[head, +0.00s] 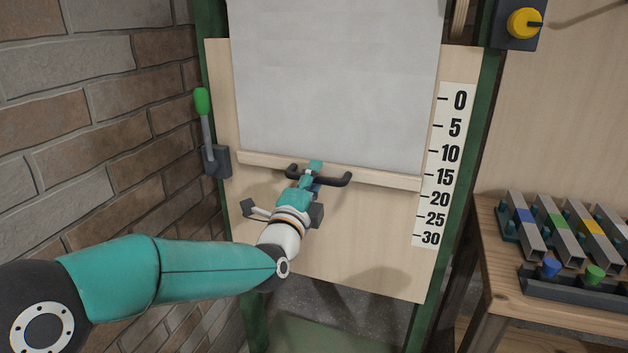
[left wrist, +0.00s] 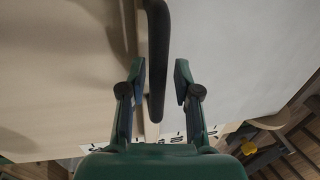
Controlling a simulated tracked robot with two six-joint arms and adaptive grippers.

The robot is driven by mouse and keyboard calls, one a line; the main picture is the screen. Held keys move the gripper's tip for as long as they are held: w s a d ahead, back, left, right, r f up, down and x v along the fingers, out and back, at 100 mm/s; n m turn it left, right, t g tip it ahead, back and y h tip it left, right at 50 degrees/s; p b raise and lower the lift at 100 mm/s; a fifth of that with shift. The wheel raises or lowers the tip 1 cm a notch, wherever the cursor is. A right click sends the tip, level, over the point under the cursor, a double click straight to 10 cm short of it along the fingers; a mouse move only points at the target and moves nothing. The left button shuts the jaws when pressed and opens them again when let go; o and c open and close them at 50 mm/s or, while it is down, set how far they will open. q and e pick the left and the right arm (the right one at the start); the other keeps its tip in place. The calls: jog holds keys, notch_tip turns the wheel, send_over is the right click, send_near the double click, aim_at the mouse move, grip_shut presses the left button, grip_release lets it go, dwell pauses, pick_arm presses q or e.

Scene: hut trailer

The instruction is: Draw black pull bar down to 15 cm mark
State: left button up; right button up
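The black pull bar (head: 336,181) is fixed to the wooden slat (head: 390,179) along the bottom edge of a grey sheet (head: 335,80). The slat's right end is beside the scale (head: 443,165), about level with the 15 mark or slightly below it. My left gripper (head: 312,172) is at the middle of the bar in the head view and hides part of it. In the left wrist view, the bar (left wrist: 157,60) passes between the two fingers of my open left gripper (left wrist: 159,85), with a gap on each side. My right gripper is out of view.
A lever with a green grip (head: 202,102) is left of the board, near a brick wall. A yellow knob (head: 524,23) is at the upper right.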

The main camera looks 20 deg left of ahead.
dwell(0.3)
pick_arm(q)
jog(key=s, duration=0.4)
jog(key=s+f, duration=0.1)
jog(key=s, duration=0.3)
jog(key=s+f, duration=0.1)
jog(key=s, duration=0.2)
jog(key=shift+s+a+f, duration=0.15)
jog(key=shift+s, duration=0.25)
